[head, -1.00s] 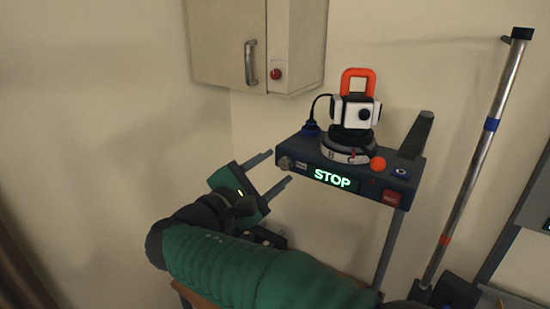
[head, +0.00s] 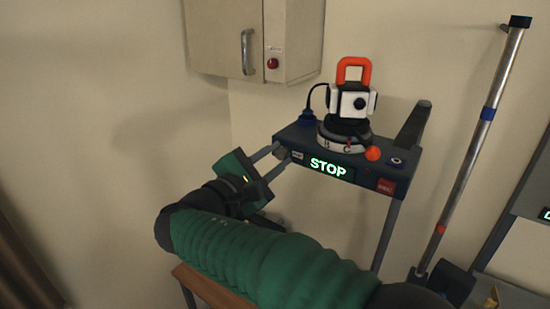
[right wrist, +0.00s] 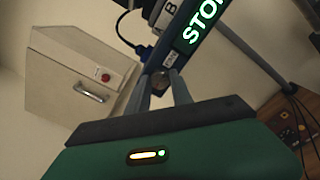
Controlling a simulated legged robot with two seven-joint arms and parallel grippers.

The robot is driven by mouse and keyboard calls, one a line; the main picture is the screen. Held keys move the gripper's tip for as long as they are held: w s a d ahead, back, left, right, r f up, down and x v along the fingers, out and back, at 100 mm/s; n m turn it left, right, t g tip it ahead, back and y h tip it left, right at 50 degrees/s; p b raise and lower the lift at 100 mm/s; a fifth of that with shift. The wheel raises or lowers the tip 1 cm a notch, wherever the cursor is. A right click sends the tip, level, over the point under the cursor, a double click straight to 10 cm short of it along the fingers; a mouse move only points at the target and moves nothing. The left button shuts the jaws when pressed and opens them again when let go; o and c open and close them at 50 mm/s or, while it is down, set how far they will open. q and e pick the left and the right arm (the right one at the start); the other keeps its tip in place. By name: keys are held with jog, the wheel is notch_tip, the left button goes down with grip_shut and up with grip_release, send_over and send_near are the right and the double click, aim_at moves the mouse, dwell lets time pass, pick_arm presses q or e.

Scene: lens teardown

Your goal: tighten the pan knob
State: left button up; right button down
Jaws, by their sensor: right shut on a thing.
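The pan knob (head: 282,153) is a small grey knob at the left end of the front of a dark control box (head: 365,171). My right gripper (head: 279,151) reaches it from the lower left, with its two fingers shut on the knob. The right wrist view shows the knob (right wrist: 160,83) between the fingertips, partly hidden by them. A white camera head (head: 354,102) with an orange handle stands on a round lettered base (head: 344,142) on top of the box. The box's display reads STOP in green. My left gripper is not in view.
A blue plug (head: 307,117) with a black cable sits by the box's left rear corner. An orange ball knob (head: 373,153) and a red label are on the right part. A wall cabinet (head: 225,38) hangs behind, and a metal pole (head: 475,155) stands right.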

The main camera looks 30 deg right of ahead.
jog(key=shift+f+b, duration=0.3)
jog(key=shift+b, duration=0.2)
jog(key=m+b, duration=0.4)
jog(key=b, duration=0.2)
jog(key=m+b, duration=0.5)
jog(key=b, duration=0.2)
jog(key=m+b, duration=0.4)
jog(key=b, duration=0.2)
jog(key=shift+a+f+m, duration=0.15)
jog(key=shift+f+m, duration=0.15)
jog(key=m+b, duration=0.2)
jog(key=shift+r+m+b, duration=0.15)
jog(key=shift+m+b, duration=0.15)
jog(key=shift+m, duration=0.1)
jog(key=shift+r+m+b, duration=0.1)
jog(key=shift+m+b, duration=0.3)
jog(key=shift+m, duration=0.3)
jog(key=shift+r, duration=0.1)
